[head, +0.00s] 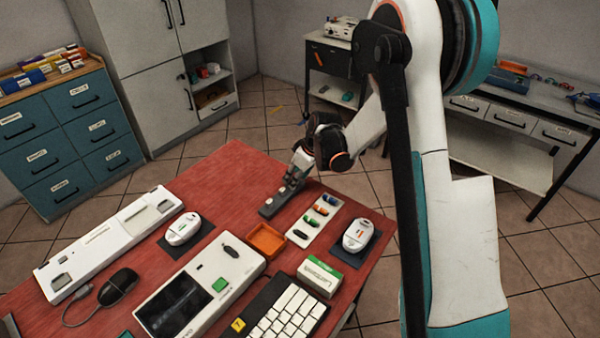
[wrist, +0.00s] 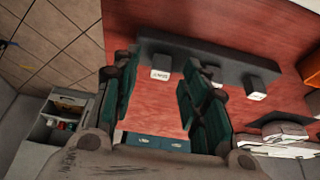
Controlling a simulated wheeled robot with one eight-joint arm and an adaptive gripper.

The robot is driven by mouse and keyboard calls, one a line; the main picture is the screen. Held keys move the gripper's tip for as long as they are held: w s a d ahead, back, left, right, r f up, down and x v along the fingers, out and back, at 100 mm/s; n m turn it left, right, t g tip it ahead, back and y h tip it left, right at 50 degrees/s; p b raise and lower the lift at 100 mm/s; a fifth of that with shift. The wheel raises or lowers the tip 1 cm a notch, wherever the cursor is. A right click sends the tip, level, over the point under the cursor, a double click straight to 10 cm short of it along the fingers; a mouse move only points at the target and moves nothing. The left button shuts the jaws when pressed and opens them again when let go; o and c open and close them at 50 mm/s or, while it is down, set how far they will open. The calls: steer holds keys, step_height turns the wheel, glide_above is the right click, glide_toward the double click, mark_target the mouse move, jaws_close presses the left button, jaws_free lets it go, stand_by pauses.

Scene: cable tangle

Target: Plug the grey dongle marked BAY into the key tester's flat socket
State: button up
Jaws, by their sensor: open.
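Grey dongles with white end labels stand in a dark strip holder (wrist: 205,55) in the wrist view. One dongle (wrist: 161,67) is between my fingertips, another (wrist: 254,86) is farther right, and a third is partly hidden behind the right finger. The label lettering is too small to read surely, so I cannot tell which is BAY. My gripper (wrist: 160,62) is open around the left dongle, with gaps beside it. In the head view my gripper (head: 296,172) is low over the holder (head: 268,209). The white key tester (head: 238,263) lies nearer; I cannot single out its flat socket.
An orange tray (head: 267,241) and a white board (head: 303,238) with coloured pieces lie near the holder. White mice, a black mouse (head: 118,286), a keyboard (head: 290,310), a green-white box (head: 319,276) and a long white bar (head: 103,243) crowd the red table. Its far left is clear.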

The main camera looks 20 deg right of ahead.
steer(key=shift+w+f, duration=0.1)
steer(key=shift+f, duration=0.15)
jaws_close()
steer(key=shift+r, duration=0.25)
stand_by(0.4)
steer(key=shift+r+p, duration=0.75)
steer(key=shift+r, duration=0.55)
